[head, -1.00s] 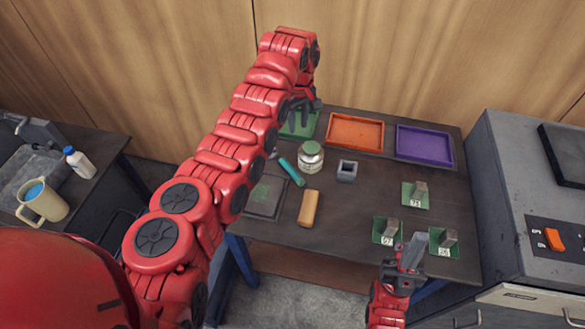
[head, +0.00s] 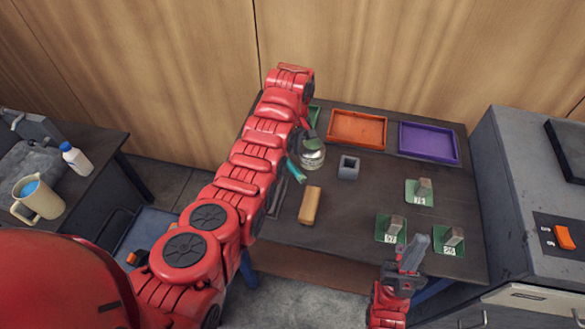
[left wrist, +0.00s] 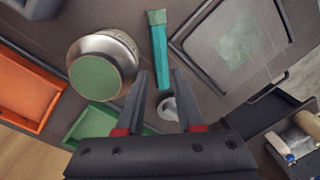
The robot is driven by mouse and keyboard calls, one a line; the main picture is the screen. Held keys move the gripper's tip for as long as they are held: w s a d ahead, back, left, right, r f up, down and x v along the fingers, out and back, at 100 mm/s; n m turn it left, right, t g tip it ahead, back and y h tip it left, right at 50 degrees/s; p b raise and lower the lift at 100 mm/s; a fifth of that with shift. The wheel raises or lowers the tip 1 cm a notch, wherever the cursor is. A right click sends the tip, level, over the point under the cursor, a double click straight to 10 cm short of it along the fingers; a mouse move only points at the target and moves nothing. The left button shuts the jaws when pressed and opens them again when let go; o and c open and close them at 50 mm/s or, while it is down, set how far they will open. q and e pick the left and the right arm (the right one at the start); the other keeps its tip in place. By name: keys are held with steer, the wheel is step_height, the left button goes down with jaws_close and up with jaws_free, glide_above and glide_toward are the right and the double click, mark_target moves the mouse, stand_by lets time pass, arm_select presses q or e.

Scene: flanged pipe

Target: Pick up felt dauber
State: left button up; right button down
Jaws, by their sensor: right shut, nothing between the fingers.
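The felt dauber appears to be the teal stick-like tool (head: 297,171) lying on the table beside the jar. It also shows in the left wrist view (left wrist: 159,52), and a pale round piece (left wrist: 170,107) at its near end may be part of it. My left gripper (left wrist: 160,78) is open, its two fingers apart around the line of the teal tool, with nothing visibly gripped. In the head view that gripper (head: 306,138) is over the jar and the tool's far end, partly hiding both. My right gripper (head: 411,254) is shut and empty at the table's front right.
A jar with a green top (left wrist: 97,76) stands close beside the left fingers. An orange tray (head: 357,129), a purple tray (head: 428,142), a grey hollow block (head: 348,168), a tan block (head: 310,206) and green numbered cards with metal blocks (head: 419,192) occupy the table.

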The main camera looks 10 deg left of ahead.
mark_target(289, 161)
arm_select(q)
steer(key=f, duration=0.1)
steer(key=f+p, duration=0.1)
steer(key=shift+a+f, duration=0.35)
steer(key=shift+f, duration=0.05)
steer(key=shift+f+p, duration=0.35)
steer(key=shift+f, duration=0.55)
jaws_close()
